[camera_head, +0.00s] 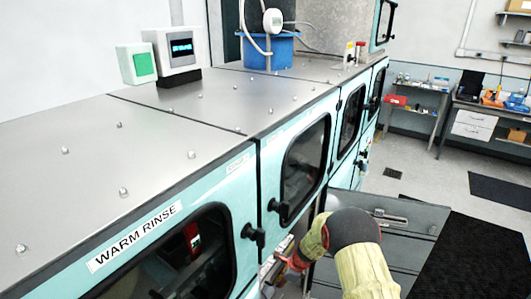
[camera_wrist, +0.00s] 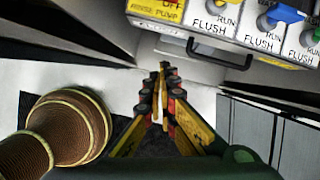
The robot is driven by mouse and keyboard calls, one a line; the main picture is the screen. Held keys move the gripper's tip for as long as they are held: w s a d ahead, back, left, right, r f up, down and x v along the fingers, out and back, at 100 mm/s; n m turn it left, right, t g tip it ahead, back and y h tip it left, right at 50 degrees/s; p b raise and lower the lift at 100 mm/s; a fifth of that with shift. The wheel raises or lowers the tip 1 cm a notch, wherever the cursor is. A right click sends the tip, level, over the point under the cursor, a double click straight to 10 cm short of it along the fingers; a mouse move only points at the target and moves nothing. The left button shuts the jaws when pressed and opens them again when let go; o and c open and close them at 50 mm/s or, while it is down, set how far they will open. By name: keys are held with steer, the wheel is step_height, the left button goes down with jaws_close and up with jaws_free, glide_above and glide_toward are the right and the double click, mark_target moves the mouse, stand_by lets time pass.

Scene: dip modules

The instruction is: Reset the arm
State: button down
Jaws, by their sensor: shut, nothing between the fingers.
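My gripper (camera_wrist: 163,72) is shut and empty in the wrist view, its yellow and black fingers meeting at the tips. Above it in that view is a white control panel with a yellow rinse pump switch (camera_wrist: 158,10), a blue flush valve handle (camera_wrist: 285,15) and a green one (camera_wrist: 312,37). The fingertips appear apart from the panel. In the head view my arm, in a yellowish sleeve, reaches in from the lower right beside the teal machine fronts. My gripper is mostly hidden there.
A row of teal modules with windowed doors (camera_head: 305,165) runs along the left, one labelled WARM RINSE (camera_head: 135,238). A grey panel (camera_head: 395,215) juts out near my arm. A blue tub (camera_head: 268,52) stands on top. Floor with a black mat (camera_head: 475,265) lies right.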

steer(key=s+r+n+g, duration=0.3)
steer(key=s+n, duration=0.4)
steer(key=s, duration=0.3)
steer(key=s+d+r+n+t+h+b, duration=0.1)
steer(key=s+d+r+n, duration=0.3)
steer(key=s+r, duration=0.5)
steer(key=s+d+r+n+t+h+b, duration=0.1)
steer(key=s+d+r+n+t+b, duration=0.1)
steer(key=s+r, duration=0.8)
steer(key=s+d+r+n+t+h+b, duration=0.1)
steer(key=s+d+r+n, duration=0.5)
steer(key=r, duration=1.2)
steer(key=s+n+t+b, duration=0.1)
steer(key=s+n+t, duration=0.1)
steer(key=s, duration=0.1)
steer(key=shift+s+d+r+t+h, duration=0.3)
steer(key=shift+s+r+t+h, duration=0.05)
steer(key=shift+t+h, duration=0.05)
